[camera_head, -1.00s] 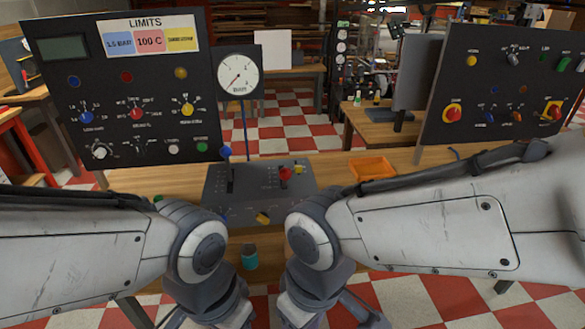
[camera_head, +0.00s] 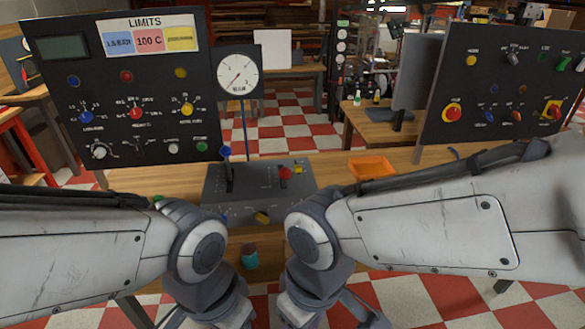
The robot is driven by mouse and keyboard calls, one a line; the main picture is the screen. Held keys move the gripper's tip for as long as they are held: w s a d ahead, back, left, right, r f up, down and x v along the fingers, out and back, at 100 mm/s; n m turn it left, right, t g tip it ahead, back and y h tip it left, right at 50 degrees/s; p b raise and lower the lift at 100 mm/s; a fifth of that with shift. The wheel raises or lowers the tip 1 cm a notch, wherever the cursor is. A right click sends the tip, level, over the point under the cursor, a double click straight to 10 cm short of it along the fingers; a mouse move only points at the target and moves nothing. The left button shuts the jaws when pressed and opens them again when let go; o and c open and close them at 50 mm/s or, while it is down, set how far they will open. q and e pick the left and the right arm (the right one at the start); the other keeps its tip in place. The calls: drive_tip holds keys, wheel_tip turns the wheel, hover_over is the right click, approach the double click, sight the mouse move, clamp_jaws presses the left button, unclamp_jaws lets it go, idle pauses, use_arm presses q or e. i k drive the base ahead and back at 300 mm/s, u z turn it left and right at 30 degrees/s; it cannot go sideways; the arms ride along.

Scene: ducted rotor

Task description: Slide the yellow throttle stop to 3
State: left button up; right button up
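A dark grey control box (camera_head: 255,190) stands on the wooden bench in the middle of the view. A small yellow piece (camera_head: 298,169), which looks like the throttle stop, sits at the right of its top, beside a red knob (camera_head: 285,173). The scale marks there are too small to read. A lever with a blue ball (camera_head: 226,152) rises at the left of the box. A yellow knob (camera_head: 262,217) is on its front face. My two arms come in from the sides and bend down in front of the box. Both grippers are below the picture edge.
A dial gauge (camera_head: 238,73) stands behind the box. A large black panel with limits labels (camera_head: 120,110) stands left, and another black panel (camera_head: 500,95) stands right. An orange tray (camera_head: 372,168) lies right of the box. A teal cup-like item (camera_head: 250,260) shows between my arms.

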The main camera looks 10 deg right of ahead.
sight(297, 168)
drive_tip(key=u, duration=0.45)
drive_tip(key=i, duration=1.15)
drive_tip(key=z, duration=0.5)
